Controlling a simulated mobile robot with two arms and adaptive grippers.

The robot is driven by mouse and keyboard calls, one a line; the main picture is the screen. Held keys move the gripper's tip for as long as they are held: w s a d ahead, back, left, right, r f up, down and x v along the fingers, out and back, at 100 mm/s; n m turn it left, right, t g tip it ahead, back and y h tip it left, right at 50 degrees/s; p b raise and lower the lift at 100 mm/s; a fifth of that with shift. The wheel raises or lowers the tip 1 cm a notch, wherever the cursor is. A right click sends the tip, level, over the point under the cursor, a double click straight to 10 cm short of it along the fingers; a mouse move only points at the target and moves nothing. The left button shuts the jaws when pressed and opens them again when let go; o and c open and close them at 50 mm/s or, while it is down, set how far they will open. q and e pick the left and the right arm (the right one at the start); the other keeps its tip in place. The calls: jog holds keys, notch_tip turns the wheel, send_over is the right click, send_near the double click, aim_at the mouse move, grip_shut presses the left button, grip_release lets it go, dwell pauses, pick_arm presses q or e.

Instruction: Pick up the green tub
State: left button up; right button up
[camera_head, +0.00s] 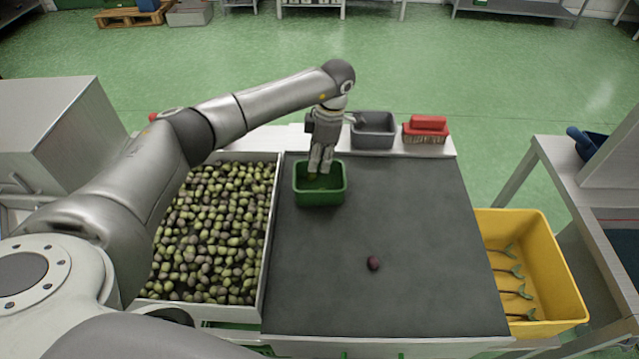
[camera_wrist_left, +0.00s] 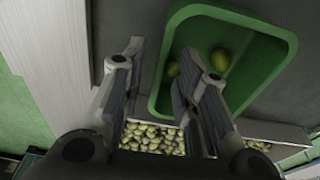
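The green tub (camera_head: 320,199) stands upright at the far left of the dark mat, next to the olive tray. My left gripper (camera_head: 321,168) points down at it from above. In the left wrist view the gripper (camera_wrist_left: 162,54) is open. One finger is over the inside of the tub (camera_wrist_left: 275,52) and the other is outside it, with a side wall between them. Neither finger visibly presses on the wall. Two green olives (camera_wrist_left: 220,60) lie in the tub. How deep the fingers reach is hard to tell. My right gripper is not in view.
A tray of olives (camera_head: 273,225) borders the mat (camera_head: 420,215) on the left. One dark olive (camera_head: 374,263) lies on the mat. A grey bin (camera_head: 373,140) and a red brush (camera_head: 428,123) stand behind. A yellow crate (camera_head: 560,270) is at the right. Most of the mat is clear.

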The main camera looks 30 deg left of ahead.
pick_arm(q)
jog(key=shift+c, duration=0.2)
grip_shut()
jog(key=shift+r, duration=0.1)
